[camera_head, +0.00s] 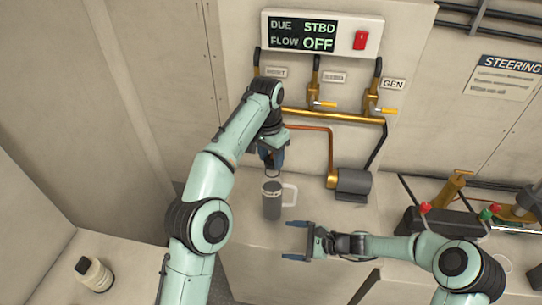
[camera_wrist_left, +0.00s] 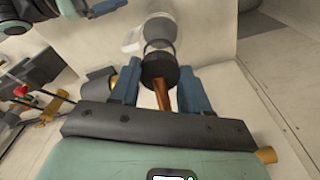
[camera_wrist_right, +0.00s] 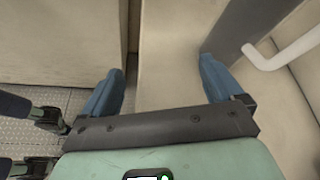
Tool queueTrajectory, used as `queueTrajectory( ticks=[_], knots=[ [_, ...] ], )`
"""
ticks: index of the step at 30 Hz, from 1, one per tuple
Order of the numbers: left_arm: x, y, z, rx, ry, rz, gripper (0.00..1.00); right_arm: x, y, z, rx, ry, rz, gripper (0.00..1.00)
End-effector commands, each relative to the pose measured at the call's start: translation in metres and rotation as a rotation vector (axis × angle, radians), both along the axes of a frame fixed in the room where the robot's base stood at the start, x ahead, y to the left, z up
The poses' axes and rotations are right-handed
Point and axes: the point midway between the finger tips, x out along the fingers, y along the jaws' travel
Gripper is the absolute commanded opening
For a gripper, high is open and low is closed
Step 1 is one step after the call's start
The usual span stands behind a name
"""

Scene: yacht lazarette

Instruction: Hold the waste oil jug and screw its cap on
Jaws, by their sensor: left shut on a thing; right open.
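The jug (camera_head: 272,206), grey with a white handle on its right, stands upright on the pale counter in the head view. It also shows in the left wrist view (camera_wrist_left: 160,28) and, close up, in the right wrist view (camera_wrist_right: 240,28). My left gripper (camera_head: 271,165) is directly above the jug, its blue fingers shut on a dark round cap (camera_wrist_left: 160,68). The cap looks apart from the jug's top, with a small gap. My right gripper (camera_head: 295,240) is open and empty, in front of the jug and slightly right, its fingers pointing left.
A pale bottle with a black cap (camera_head: 94,273) is on the lower-left surface. A copper pipe and grey motor (camera_head: 353,182) are behind the jug to the right. Red and green knobbed fittings (camera_head: 485,213) stand farther right. The wall panel (camera_head: 321,36) reads "DUE STBD, FLOW OFF".

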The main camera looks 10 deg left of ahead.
Motion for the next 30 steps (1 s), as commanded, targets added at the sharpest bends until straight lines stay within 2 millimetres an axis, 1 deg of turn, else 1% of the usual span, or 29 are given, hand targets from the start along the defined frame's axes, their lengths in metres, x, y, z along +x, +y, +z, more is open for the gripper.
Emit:
queueTrajectory(
  ticks=[1, 3, 6, 9, 14, 17, 20, 30],
  knots=[
    [0.000, 0.000, 0.000, 0.000, 0.000, 0.000, 0.19, 0.017, -0.006, 0.003, 0.029, 0.058, -0.057, 0.94],
    [0.000, 0.000, 0.000, 0.000, 0.000, 0.000, 0.19, 0.036, -0.015, 0.007, 0.067, 0.141, -0.129, 0.94],
    [0.000, 0.000, 0.000, 0.000, 0.000, 0.000, 0.19, 0.057, -0.026, 0.013, 0.118, 0.241, -0.210, 0.94],
    [0.000, 0.000, 0.000, 0.000, 0.000, 0.000, 0.19, 0.070, -0.034, 0.016, 0.153, 0.312, -0.264, 0.94],
    [0.000, 0.000, 0.000, 0.000, 0.000, 0.000, 0.19, 0.080, -0.038, 0.018, 0.181, 0.362, -0.299, 0.94],
    [0.000, 0.000, 0.000, 0.000, 0.000, 0.000, 0.19, 0.083, -0.033, 0.017, 0.184, 0.368, -0.302, 0.94],
    [0.000, 0.000, 0.000, 0.000, 0.000, 0.000, 0.19, 0.086, -0.022, 0.013, 0.183, 0.370, -0.301, 0.94],
    [0.000, 0.000, 0.000, 0.000, 0.000, 0.000, 0.19, 0.099, 0.024, -0.002, 0.181, 0.367, -0.301, 0.94]
  ],
)
